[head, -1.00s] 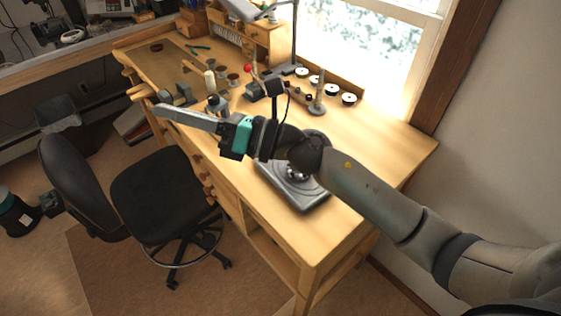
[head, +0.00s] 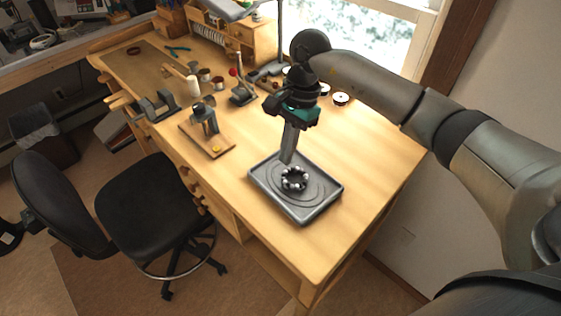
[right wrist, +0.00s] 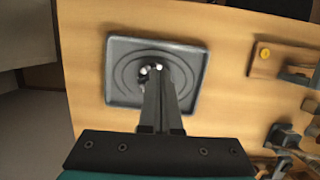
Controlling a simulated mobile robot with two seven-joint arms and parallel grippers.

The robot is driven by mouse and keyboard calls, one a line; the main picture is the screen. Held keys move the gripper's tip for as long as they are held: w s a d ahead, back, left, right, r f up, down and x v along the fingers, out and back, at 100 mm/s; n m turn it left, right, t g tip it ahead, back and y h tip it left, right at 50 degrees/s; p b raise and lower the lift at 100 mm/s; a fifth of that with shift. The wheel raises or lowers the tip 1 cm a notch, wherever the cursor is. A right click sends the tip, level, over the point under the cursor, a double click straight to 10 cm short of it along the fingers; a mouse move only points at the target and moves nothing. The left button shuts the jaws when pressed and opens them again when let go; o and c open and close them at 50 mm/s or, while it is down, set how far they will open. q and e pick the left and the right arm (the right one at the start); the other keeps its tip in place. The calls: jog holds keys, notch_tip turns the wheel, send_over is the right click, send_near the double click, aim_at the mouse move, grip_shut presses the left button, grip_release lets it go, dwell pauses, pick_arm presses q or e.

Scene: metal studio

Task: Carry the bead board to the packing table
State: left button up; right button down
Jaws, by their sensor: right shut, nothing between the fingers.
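The bead board (head: 322,203) is a grey rectangular tray with concentric grooves. It lies flat on the wooden workbench (head: 375,165), near its front right end. A ring of dark and pale beads (head: 295,179) sits at its middle. My right gripper (head: 287,158) points down over the board, its fingers shut and empty, the tips close to the beads; I cannot tell whether they touch. The board also shows in the right wrist view (right wrist: 192,60), where the shut fingers (right wrist: 158,80) hide part of the ring. My left gripper is not in view. I cannot identify the packing table.
A small wooden block with a clamp (head: 207,135) stands left of the board, with vises and jars beyond. Spools (head: 340,98) line the window side. A black chair (head: 150,205) stands before the bench. The bench's right end is clear.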

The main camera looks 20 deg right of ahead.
aim_at(277, 192)
jog(key=x, duration=0.9)
jog(key=shift+p, duration=0.35)
jog(key=s+a+b, duration=0.1)
jog(key=s+a, duration=0.1)
jog(key=a, duration=0.4)
jog(key=s+a, duration=0.3)
jog(key=a, duration=0.4)
jog(key=shift+s+b, duration=0.25)
jog(key=shift+b, duration=0.15)
jog(key=shift+r, duration=0.2)
